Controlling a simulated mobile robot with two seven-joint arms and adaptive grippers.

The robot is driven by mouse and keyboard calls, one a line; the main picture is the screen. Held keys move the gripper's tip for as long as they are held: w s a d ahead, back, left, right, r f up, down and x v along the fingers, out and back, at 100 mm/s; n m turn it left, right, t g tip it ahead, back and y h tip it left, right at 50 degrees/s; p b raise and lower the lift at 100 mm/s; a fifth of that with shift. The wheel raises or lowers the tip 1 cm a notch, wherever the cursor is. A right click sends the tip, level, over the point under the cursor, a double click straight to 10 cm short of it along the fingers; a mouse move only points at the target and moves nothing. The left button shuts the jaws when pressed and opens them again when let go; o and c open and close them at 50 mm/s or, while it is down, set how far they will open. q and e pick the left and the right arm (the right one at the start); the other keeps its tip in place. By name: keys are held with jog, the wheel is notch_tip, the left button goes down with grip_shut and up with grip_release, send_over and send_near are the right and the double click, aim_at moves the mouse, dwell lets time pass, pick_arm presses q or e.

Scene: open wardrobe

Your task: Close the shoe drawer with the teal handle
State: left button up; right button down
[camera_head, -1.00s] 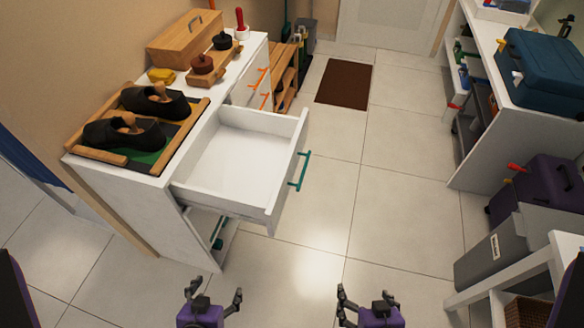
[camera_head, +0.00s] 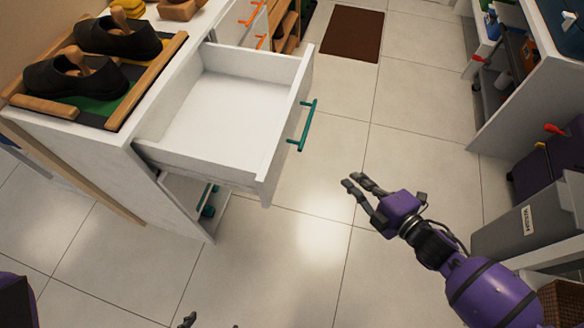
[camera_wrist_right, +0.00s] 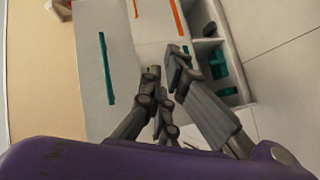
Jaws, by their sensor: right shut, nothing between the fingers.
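The white shoe drawer (camera_head: 225,105) is pulled out from the white cabinet in the head view and is empty. Its teal handle (camera_head: 307,126) is on the front panel, and a teal handle also shows in the right wrist view (camera_wrist_right: 106,68). My right gripper (camera_head: 357,182) is shut and empty, to the right of and apart from the drawer front, pointing toward it. Its fingers also show in the right wrist view (camera_wrist_right: 165,72). My left gripper (camera_head: 211,323) shows only its two spread fingertips at the bottom edge; the rest is out of frame.
Black shoes (camera_head: 118,34) sit on a wood-edged tray on the cabinet top. Below the drawer is an open compartment with teal items (camera_head: 208,205). A grey bin (camera_head: 520,222) and shelving stand at the right. The tiled floor between is clear, with a brown mat (camera_head: 352,36) farther back.

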jog(key=w+a+r+n+g+y+b, duration=0.2)
jog(key=w+n+y, duration=0.15)
jog(key=n, duration=0.85)
jog(key=n+g+y, duration=0.6)
jog(key=n, duration=1.1)
send_near(278, 165)
jog(key=x, duration=0.4)
jog(key=p+x, duration=0.1)
jog(key=x, duration=0.1)
jog(key=shift+w+a+f, duration=0.15)
jog(key=shift+a+f, duration=0.1)
pick_arm(q)
jog(key=w, duration=0.2)
jog(key=w+a, duration=0.1)
jog(key=shift+w+r+t, duration=0.15)
jog(key=shift+r+t, duration=0.1)
jog(key=shift+t, duration=0.15)
pick_arm(e)
jog(key=shift+a, duration=0.15)
